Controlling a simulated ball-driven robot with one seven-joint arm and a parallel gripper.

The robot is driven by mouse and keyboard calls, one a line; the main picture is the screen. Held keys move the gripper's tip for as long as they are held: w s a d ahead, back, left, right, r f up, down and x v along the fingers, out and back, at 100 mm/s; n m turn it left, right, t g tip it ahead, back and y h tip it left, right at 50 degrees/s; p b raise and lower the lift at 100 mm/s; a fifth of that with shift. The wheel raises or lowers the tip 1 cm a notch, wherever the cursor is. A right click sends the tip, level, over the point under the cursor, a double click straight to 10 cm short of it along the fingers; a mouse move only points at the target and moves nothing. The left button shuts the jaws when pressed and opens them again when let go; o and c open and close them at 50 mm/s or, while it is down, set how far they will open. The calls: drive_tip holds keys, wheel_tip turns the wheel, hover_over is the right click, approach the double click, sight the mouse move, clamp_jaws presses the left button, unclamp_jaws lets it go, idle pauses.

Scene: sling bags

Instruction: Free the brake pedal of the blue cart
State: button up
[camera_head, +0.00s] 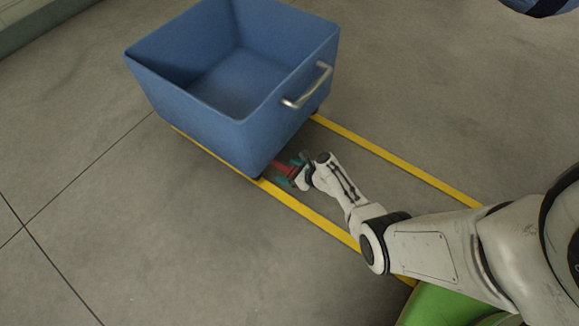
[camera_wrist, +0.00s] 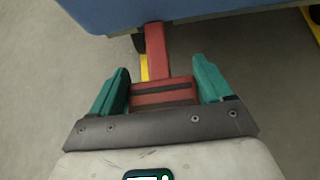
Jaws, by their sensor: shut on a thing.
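The blue cart (camera_head: 222,98) is an open, empty-looking bin with a silver handle (camera_head: 308,87) on its near right side. It stands on the floor between yellow lines. The red brake pedal (camera_head: 283,169) sticks out low from under the cart's near side. In the wrist view the pedal (camera_wrist: 160,88) has a stem running up under the cart's edge (camera_wrist: 150,10) and a wide striped pad. My gripper (camera_head: 293,172) is at the pedal, with teal fingers. In the wrist view my gripper (camera_wrist: 163,88) is shut on the pad, one finger on each side.
Yellow floor lines (camera_head: 400,160) run on both sides of the cart and my arm. A dark caster (camera_wrist: 138,42) shows under the cart near the pedal stem. Grey floor (camera_head: 150,240) to the left is clear. A dark blue object (camera_head: 538,6) is cut off at the top right.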

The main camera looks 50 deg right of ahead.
drive_tip(key=shift+w+r+p, duration=0.2)
drive_tip(key=shift+r+p, duration=0.2)
drive_tip(key=shift+r, duration=0.15)
drive_tip(key=shift+w+r+p, duration=0.15)
drive_tip(key=shift+r+p, duration=0.2)
drive_tip(key=shift+r, duration=0.2)
drive_tip(key=o, duration=1.4)
drive_tip(key=shift+s+f, duration=0.1)
drive_tip(key=p+v, duration=0.6)
drive_tip(key=v, duration=0.4)
drive_tip(key=shift+s+r+p, duration=0.3)
drive_tip(key=shift+p, duration=0.05)
